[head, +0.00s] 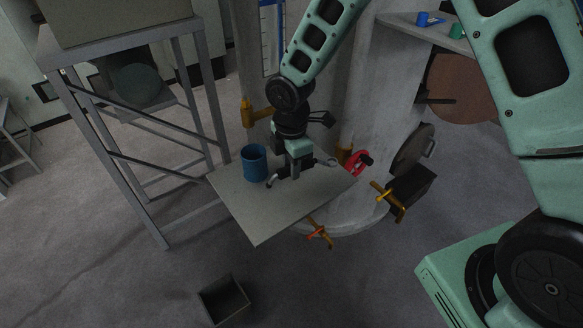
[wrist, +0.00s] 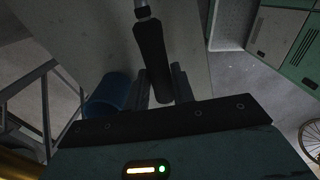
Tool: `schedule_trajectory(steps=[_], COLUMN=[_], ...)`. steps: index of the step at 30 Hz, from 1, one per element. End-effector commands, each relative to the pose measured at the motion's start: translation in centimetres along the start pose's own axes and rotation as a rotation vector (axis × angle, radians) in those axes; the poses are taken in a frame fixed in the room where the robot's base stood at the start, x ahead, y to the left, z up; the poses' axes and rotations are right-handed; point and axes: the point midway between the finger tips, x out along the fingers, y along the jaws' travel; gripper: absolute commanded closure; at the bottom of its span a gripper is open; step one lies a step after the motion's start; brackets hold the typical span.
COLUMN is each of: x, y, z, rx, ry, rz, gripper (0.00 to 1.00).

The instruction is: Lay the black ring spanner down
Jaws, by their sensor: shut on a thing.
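The black ring spanner (wrist: 152,48) has a dark handle and a pale metal neck at the top edge of the wrist view. My gripper (wrist: 162,88) is shut on the handle, with one finger on each side. In the head view my gripper (head: 296,174) points down over the grey board (head: 262,215), and the spanner lies roughly level across it. I cannot tell whether the spanner touches the board. The far end of the spanner is out of the wrist view.
A blue cup (head: 254,163) stands on the board just left of my gripper. A red clamp-like thing (head: 357,162) is by the board's right corner. Orange clamps (head: 319,233) sit near its edges. The front of the board is bare. A metal frame (head: 150,150) stands at left.

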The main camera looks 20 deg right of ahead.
Motion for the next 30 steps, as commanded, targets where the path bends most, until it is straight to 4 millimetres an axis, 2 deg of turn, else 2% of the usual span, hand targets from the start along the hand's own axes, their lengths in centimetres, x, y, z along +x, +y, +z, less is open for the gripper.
schedule_trajectory(steps=[11, 24, 30], x=[-0.2, 3.8, 5.1], y=[0.0, 0.0, 0.1], z=[-0.1, -0.1, -0.1], rx=[0.002, 0.005, 0.005], ry=[-0.001, -0.002, -0.002], rz=[0.001, 0.000, 0.002], gripper=[1.00, 1.00, 1.00])
